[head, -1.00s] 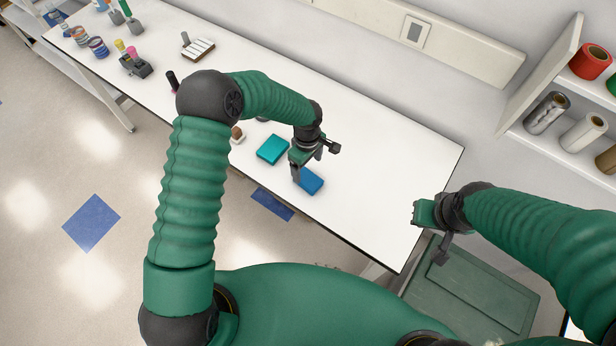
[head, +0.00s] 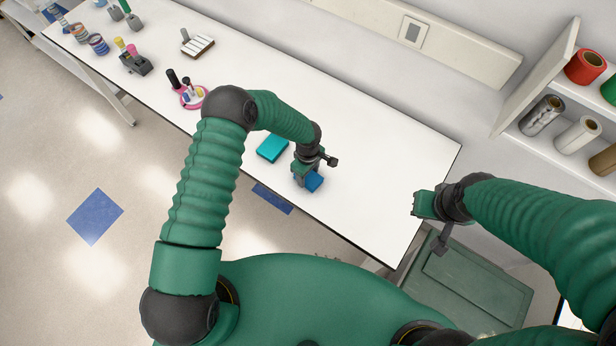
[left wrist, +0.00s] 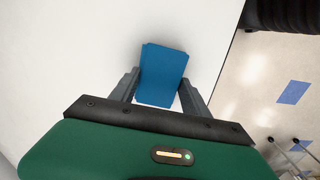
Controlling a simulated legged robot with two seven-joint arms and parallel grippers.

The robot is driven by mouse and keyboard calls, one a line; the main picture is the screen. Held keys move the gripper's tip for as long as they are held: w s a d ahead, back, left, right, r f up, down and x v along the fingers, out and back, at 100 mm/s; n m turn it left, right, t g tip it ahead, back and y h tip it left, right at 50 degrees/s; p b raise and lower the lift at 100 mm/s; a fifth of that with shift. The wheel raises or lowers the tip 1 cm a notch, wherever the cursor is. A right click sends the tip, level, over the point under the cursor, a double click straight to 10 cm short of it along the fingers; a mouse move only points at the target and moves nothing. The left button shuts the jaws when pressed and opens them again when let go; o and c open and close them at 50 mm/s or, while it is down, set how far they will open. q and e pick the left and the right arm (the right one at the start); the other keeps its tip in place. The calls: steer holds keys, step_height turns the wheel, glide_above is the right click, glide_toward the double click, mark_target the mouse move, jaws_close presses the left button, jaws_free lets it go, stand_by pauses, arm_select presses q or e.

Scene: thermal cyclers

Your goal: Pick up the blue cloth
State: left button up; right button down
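The blue cloth (head: 314,182) is a small folded rectangle on the white table (head: 370,180), near its front edge. In the left wrist view the blue cloth (left wrist: 162,75) lies between and a little beyond the two fingers. My left gripper (head: 305,180) is down over the cloth and hides part of it. In the left wrist view, my left gripper (left wrist: 165,92) has its fingers apart, one on each side of the cloth; I cannot tell whether they touch it. My right gripper (head: 430,215) is off the table's right end, away from the cloth; its finger opening is unclear.
A teal folded cloth or pad (head: 272,147) lies just left of the left gripper. A pink round holder (head: 193,97) and a small rack (head: 198,46) stand farther left. A shelf with rolls (head: 541,116) is at the right. The table's right part is clear.

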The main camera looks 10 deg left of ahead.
arm_select(q)
steer(key=shift+s+r, duration=0.15)
steer(key=c, duration=0.5)
steer(key=shift+a, duration=0.1)
steer(key=shift+c, duration=0.9)
steer(key=shift+a, duration=0.1)
arm_select(e)
steer(key=shift+s+a+r, duration=0.1)
steer(key=shift+s+a, duration=0.15)
